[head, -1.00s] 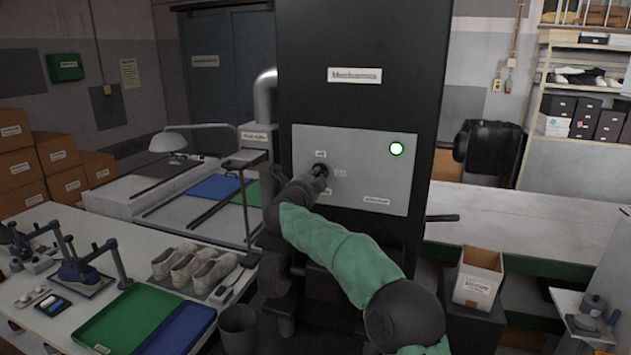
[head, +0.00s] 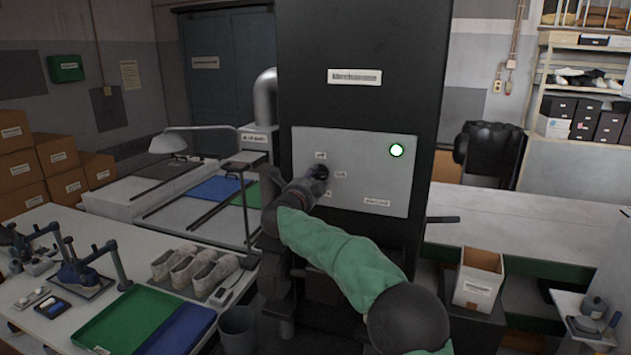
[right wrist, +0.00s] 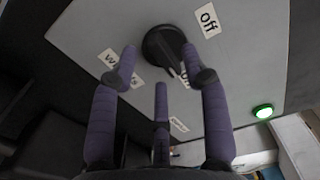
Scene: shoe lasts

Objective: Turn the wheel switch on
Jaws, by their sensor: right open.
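The wheel switch (head: 321,171) is a round dark knob on the grey panel (head: 370,170) of a tall black cabinet. In the right wrist view the knob (right wrist: 160,42) sits just beyond my fingertips, with a pale mark on its edge facing a partly hidden label that seems to read "On". An "Off" label (right wrist: 208,20) is at its upper right. My right gripper (right wrist: 160,66) is open, its purple fingers spread before the knob with nothing between them; contact is hard to judge. It also shows in the head view (head: 305,186). My left gripper is out of view.
A green lamp (head: 397,150) glows on the panel's upper right. A table with shoe lasts (head: 190,268) and a green tray (head: 125,318) stands at left. A long bench (head: 500,225) runs right of the cabinet, and an open box (head: 479,278) stands in front of it.

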